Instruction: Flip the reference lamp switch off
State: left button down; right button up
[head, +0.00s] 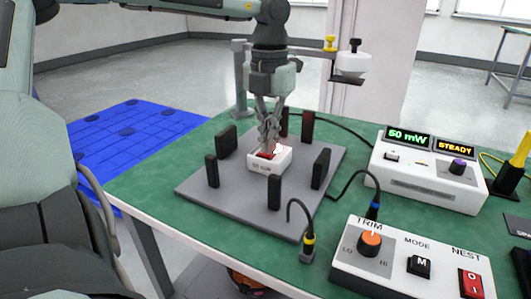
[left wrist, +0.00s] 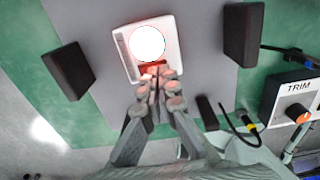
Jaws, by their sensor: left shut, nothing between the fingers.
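The reference lamp is a small white box (head: 283,161) on the grey plate, between the dark posts. In the left wrist view the box (left wrist: 122,42) carries a bright white round lamp face (left wrist: 148,43) and a red switch (left wrist: 152,67) at its near edge. My left gripper (head: 267,143) points down over the box, its fingers together and empty. In the left wrist view the fingertips (left wrist: 158,80) are right at the red switch and partly cover it; whether they touch it I cannot tell. My right gripper is not in view.
Several dark upright posts (head: 227,139) ring the lamp on the grey plate (head: 240,198). Right of it stand a meter (head: 430,185) reading 50 mW and STEADY, and a control box (head: 345,270) with TRIM, MODE and NEST. Black cables cross the green bench top (head: 130,188).

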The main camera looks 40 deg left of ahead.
pick_arm(q)
jog(key=shift+f+b, duration=0.3)
jog(key=shift+f, duration=0.15)
jog(key=shift+r, duration=0.1)
jog(key=shift+r+p, duration=2)
jog(key=shift+r, duration=1.45)
